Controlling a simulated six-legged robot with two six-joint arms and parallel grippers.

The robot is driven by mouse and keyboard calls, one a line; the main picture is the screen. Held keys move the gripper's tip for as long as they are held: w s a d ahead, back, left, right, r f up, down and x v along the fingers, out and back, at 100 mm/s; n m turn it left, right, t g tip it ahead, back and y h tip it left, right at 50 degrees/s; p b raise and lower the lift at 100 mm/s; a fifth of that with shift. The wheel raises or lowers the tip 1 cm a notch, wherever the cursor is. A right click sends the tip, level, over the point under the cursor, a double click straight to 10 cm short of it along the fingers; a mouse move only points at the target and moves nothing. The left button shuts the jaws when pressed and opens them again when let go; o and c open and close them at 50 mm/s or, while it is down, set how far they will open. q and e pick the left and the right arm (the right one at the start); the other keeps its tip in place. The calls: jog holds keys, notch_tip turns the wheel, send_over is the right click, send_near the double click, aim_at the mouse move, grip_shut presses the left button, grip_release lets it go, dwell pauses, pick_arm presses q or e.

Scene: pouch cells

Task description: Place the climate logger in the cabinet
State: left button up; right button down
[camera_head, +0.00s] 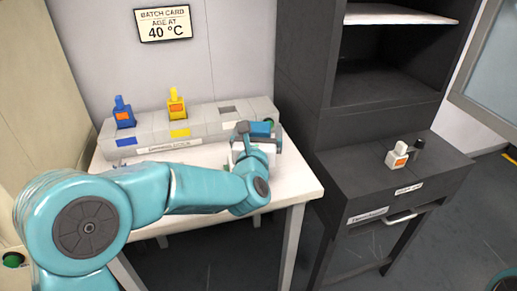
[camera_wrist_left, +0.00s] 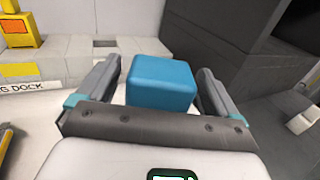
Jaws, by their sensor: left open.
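In the left wrist view, a white body (camera_wrist_left: 100,160) with a dark, green-marked display shows at the bottom edge. A blue block (camera_wrist_left: 160,82) stands between the fingers of my left gripper (camera_wrist_left: 160,88), which is open, with a gap on each side. In the head view, the left gripper (camera_head: 258,135) is at the table's right end. The dark cabinet (camera_head: 318,125) stands to the right, with an open bay under a white shelf (camera_head: 400,14). My right gripper is out of view.
A grey dock (camera_head: 200,122) runs along the table's back, holding a blue tagged unit (camera_head: 123,112) and a yellow one (camera_head: 177,104). A glazed panel (camera_head: 497,70) is at far right.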

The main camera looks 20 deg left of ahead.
pick_arm(q)
jog(key=c, duration=1.6)
